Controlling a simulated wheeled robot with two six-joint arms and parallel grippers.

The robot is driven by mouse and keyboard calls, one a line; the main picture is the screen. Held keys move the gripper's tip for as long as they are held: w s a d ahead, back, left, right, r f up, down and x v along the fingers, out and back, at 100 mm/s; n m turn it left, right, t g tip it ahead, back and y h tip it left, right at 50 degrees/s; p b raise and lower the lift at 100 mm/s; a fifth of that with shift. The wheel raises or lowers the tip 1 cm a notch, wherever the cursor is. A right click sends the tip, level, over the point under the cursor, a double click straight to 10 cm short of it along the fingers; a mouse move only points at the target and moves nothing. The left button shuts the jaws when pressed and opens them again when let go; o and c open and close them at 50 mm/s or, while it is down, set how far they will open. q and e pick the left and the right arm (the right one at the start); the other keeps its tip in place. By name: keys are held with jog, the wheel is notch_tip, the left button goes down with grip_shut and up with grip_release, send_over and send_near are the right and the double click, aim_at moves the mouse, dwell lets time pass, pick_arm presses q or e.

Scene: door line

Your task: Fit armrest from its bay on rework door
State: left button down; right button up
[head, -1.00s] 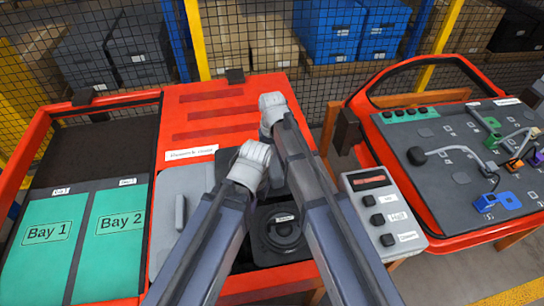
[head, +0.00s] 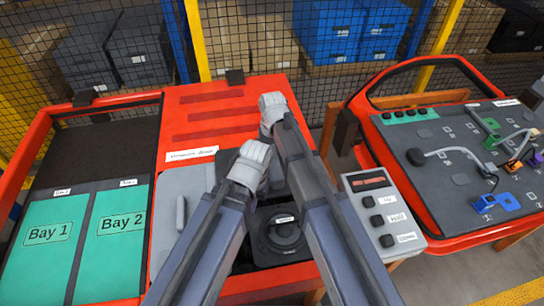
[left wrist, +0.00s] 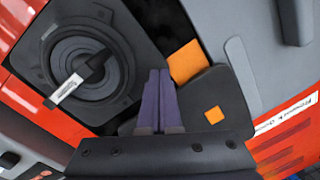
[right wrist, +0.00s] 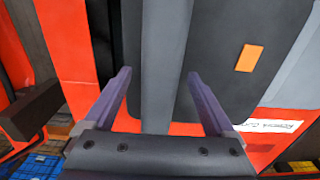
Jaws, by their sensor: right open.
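The rework door (head: 215,92) is the red panel in the middle of the head view. A dark pad with an orange square lies on it, in the left wrist view (left wrist: 190,110) and the right wrist view (right wrist: 225,90); I cannot tell whether it is the armrest. The green Bay 1 (head: 45,262) and Bay 2 (head: 108,262) show nothing on them. My left gripper (left wrist: 158,75) has its fingers together over the door, with nothing visible between them. My right gripper (right wrist: 158,82) is open above the door, with a grey strip (right wrist: 165,50) showing between its fingers.
A round black speaker (head: 284,228) sits low on the door, beside a light grey panel with a handle (head: 181,215). A grey button box (head: 383,215) stands right of it. Another red door (head: 480,232) with wiring is at the right. Mesh fencing stands behind.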

notch_tip(320, 180, up, 7)
jog(key=p, duration=0.6)
jog(key=shift+r+p, duration=0.1)
jog(key=shift+p, duration=0.25)
